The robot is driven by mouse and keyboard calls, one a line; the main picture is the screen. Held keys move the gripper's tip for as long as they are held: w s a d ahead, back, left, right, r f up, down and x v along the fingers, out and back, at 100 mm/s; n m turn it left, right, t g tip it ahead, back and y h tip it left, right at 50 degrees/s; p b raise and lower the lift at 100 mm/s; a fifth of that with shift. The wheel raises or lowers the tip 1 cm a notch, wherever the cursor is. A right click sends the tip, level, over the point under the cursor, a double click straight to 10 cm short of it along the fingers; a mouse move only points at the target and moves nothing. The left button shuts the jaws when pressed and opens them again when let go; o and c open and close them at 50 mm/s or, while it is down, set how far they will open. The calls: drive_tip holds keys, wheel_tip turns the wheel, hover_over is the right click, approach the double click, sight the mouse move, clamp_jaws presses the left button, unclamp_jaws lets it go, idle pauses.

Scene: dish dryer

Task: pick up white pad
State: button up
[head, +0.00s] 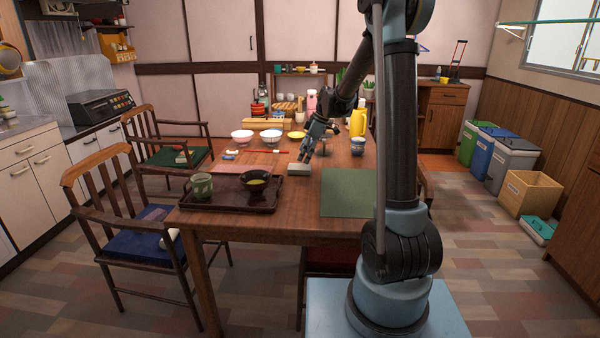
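The white pad (299,169), a small pale block, lies on the wooden table (295,213), left of the green mat. My gripper (304,158) points down at it from above, with its fingertips at or just over the pad's far side. It is too small to tell whether the fingers touch the pad or how far apart they are. The gripper partly covers what is behind the pad.
A dark tray (228,207) with a green cup (202,185) and a black bowl (257,181) stands at the left. A green mat (346,192) lies at the right. Bowls, a yellow pitcher (357,122) and a blue-white cup (357,146) stand farther back.

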sight(300, 166)
drive_tip(key=shift+x, duration=2.65)
drive_tip(key=shift+s+d+f, duration=0.1)
drive_tip(key=shift+d+f, duration=0.1)
drive_tip(key=shift+f, duration=0.1)
drive_tip(key=c, duration=1.1)
drive_tip(key=shift+c, duration=0.2)
wheel_tip(300, 166, up, 11)
drive_tip(key=shift+f, duration=0.25)
